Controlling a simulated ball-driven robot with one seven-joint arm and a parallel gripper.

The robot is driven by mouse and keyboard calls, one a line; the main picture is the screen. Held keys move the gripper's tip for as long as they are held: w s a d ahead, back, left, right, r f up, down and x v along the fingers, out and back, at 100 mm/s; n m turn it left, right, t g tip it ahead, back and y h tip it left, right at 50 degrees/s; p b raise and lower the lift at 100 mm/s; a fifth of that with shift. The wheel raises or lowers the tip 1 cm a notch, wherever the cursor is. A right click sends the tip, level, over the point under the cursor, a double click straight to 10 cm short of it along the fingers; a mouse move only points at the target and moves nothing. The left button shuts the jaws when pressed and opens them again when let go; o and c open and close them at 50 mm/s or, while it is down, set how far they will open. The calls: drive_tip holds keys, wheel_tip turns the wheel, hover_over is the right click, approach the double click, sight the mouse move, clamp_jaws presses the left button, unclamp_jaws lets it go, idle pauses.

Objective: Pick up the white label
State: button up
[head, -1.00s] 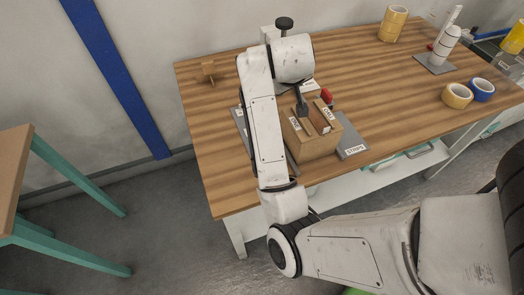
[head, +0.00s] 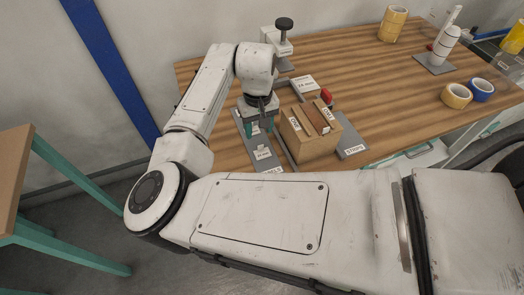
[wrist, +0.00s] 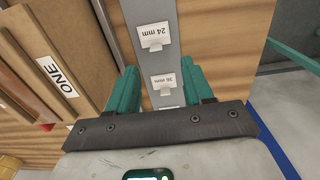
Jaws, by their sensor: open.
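Small white labels stand in a row on a narrow grey strip (head: 245,149) left of the wooden box. In the wrist view, a white label reading 24 mm (wrist: 153,36) is beyond my fingertips, and a white label reading 36 mm (wrist: 163,81) lies between my fingers. The 24 mm label also shows in the head view (head: 262,153). My gripper (wrist: 159,67) has two teal fingers spread apart, one on each side of the strip, with nothing held. In the head view my gripper (head: 259,127) is low over the strip, partly hiding it.
A wooden box (head: 312,143) with ONE and other markings stands just right of my gripper. A grey-and-white device with a black knob (head: 284,28) is behind. Tape rolls (head: 456,96) and a white cylinder stand (head: 441,60) are to the right. The table's middle is clear.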

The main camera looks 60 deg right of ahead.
sight(263, 151)
drive_tip(key=shift+s+d+f+p, duration=0.1)
drive_tip(key=shift+d+f+p, duration=0.1)
drive_tip(key=shift+f, duration=1.75)
drive_tip(key=shift+d+f+p, duration=0.1)
drive_tip(key=shift+f+p, duration=0.05)
drive_tip(key=shift+f, duration=1.75)
clamp_jaws()
